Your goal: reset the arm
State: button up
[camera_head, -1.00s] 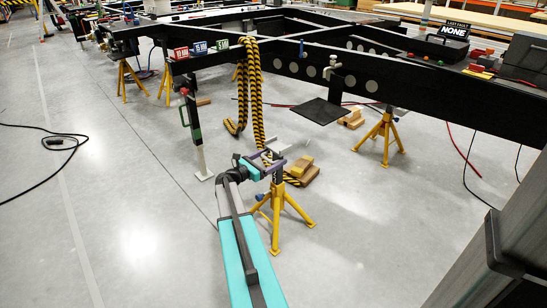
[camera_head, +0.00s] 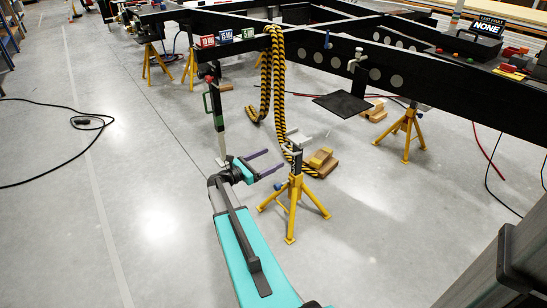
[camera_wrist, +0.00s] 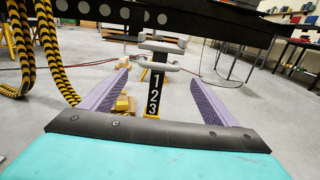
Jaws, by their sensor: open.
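My teal and black arm reaches forward over the floor. My gripper (camera_head: 275,160) has its two purple fingers spread apart with nothing between them. It points at the yellow jack stand (camera_head: 293,202) and is to the left of its post, apart from it. The stand is upright on the floor, with a light grey saddle (camera_head: 298,139) on top. In the wrist view the fingers (camera_wrist: 160,76) frame the stand's black post marked 1, 2, 3 (camera_wrist: 154,97) and its grey saddle (camera_wrist: 162,47), which lie beyond the fingertips.
The black chassis beam (camera_head: 440,88) spans above and behind the stand. Yellow-black rope (camera_head: 277,85) hangs from it. Wooden blocks (camera_head: 320,160) lie behind the stand. Another yellow stand (camera_head: 407,132) supports the beam at right. A black cable (camera_head: 85,122) lies left. Floor between is clear.

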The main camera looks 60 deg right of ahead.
dwell(0.5)
jog(key=w+a+r+n+t+p, duration=0.2)
jog(key=w+a+p, duration=0.3)
jog(key=a+p, duration=0.25)
jog(key=s+a+f+n+t+y+p, duration=0.1)
jog(key=a+f+p, duration=0.1)
jog(key=a+p, duration=0.35)
jog(key=s+a+f+t+y+p, duration=0.1)
jog(key=a+f+p, duration=0.1)
jog(key=a, duration=0.7)
jog(key=s+a+f+m+g+y+p, duration=0.1)
jog(key=s+a+f+m+y+p, duration=0.1)
jog(key=s+a+m+y, duration=0.3)
jog(key=s+a+f+m+g+y+p, duration=0.1)
jog(key=s+a+m+y+p, duration=0.3)
jog(key=s+a, duration=0.8)
jog(key=s+a+f+m+g+y+p, duration=0.1)
jog(key=s+a+f+m+y+p, duration=0.2)
jog(key=a, duration=1.8)
jog(key=s+m+y+p, duration=0.1)
jog(key=s+m+y, duration=0.2)
jog(key=s+m, duration=0.2)
jog(key=shift+s+g, duration=0.15)
jog(key=shift+g, duration=0.15)
